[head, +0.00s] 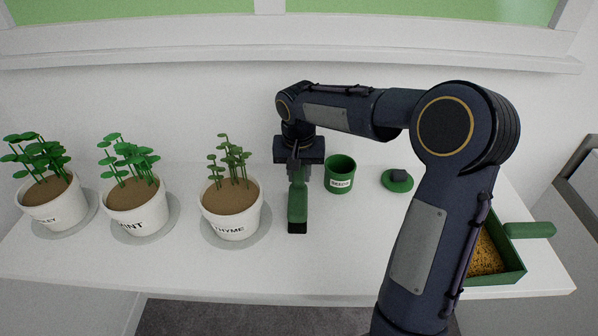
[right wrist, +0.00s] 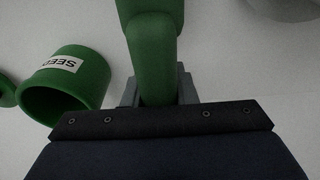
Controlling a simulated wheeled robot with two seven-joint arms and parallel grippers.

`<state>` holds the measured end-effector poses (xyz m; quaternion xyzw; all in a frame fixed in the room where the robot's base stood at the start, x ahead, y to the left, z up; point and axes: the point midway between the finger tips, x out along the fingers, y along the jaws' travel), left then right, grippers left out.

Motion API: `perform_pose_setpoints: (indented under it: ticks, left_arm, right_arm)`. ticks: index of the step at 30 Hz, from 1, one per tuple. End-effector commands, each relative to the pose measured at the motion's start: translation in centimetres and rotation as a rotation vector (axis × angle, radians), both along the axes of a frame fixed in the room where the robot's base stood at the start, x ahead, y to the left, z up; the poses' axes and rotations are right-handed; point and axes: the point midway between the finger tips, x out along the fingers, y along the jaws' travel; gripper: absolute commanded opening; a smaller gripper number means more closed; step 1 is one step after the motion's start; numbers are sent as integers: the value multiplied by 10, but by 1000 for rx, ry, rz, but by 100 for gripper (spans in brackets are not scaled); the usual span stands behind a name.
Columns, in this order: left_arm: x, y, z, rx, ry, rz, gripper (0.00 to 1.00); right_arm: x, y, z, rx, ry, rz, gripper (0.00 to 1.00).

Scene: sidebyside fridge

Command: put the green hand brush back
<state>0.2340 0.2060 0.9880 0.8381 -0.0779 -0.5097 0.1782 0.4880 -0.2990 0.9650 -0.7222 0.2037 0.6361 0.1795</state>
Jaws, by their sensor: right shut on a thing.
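The green hand brush (head: 297,205) has a green handle and a dark end, and it shows between the thyme pot and the seed pot in the head view. My right gripper (head: 297,170) is shut on the brush's handle from above. In the right wrist view the green handle of the brush (right wrist: 152,50) runs between the fingers of my right gripper (right wrist: 155,90). I cannot tell whether the brush touches the table. A green dustpan (head: 512,272) with yellow-brown grains in it lies at the right, partly hidden by my right arm. My left gripper is not in view.
Three white herb pots stand on saucers at the left; the thyme pot (head: 232,228) is nearest the brush. The green seed pot (head: 340,175) is just right of the brush, with a small green lid (head: 397,184) beyond it. The white table (head: 270,264) is clear in front.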

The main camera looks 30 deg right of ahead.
Motion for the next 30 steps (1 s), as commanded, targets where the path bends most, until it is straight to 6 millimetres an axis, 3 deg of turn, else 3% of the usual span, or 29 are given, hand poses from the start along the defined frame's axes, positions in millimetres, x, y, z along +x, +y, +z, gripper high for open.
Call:
perform_pose_setpoints:
  ticks: [10,11,16,25,30]
  left_arm:
    - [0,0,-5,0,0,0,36]
    - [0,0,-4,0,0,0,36]
    - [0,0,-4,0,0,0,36]
    - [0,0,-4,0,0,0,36]
    - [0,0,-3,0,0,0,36]
  right_arm:
    - [0,0,-7,0,0,0,0]
    - [0,0,-6,0,0,0,28]
    - [0,0,-6,0,0,0,50]
    - [0,0,-4,-1,-1,0,50]
    - [-2,1,17,0,-5,-2,50]
